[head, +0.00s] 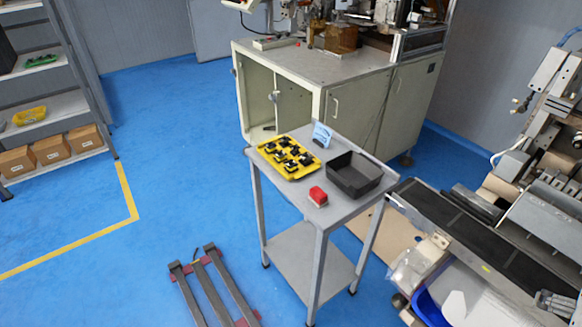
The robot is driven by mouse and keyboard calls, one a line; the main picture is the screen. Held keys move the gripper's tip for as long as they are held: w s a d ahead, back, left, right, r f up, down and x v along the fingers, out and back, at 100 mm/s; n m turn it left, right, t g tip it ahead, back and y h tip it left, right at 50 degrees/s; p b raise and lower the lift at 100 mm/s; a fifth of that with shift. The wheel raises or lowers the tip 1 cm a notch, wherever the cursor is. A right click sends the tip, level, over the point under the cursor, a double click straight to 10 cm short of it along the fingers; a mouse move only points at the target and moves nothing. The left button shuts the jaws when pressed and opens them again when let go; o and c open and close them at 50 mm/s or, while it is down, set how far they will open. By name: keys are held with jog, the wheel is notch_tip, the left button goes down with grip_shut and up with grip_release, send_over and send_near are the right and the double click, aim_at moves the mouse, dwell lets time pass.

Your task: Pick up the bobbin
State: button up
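Several small black bobbin-like parts (288,153) sit in a yellow tray (296,178) on a small grey table (300,200). They are too small here to tell them apart or to see their details.
A cabinet workbench (330,80) stands behind, a conveyor machine (480,230) at right, shelving (50,105) at left. Blue floor at left is largely clear.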

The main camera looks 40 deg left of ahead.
jog(key=w+a+r+n+g+y, duration=0.15)
jog(key=w+a+r+n, duration=0.35)
jog(key=w+a, duration=0.85)
jog(key=n+g+y+b, duration=0.1)
jog(key=n+g+y, duration=0.25)
jog(key=n, duration=0.55)
send_over(291, 164)
jog(key=s+d, duration=0.1)
jog(key=d, duration=0.1)
jog(key=shift+g+h, duration=0.3)
jog(key=shift+h, duration=0.1)
jog(key=f, duration=2.1)
jog(key=shift+s+a+f, duration=0.1)
jog(key=shift+a+f, duration=0.15)
jog(key=shift+f, duration=0.15)
jog(key=shift+d+x, duration=0.25)
jog(key=shift+x, duration=1.1)
jog(key=shift+d+x, duration=0.2)
jog(key=shift+x, duration=1.15)
jog(key=shift+f, duration=0.15)
jog(key=shift+c, duration=0.5)
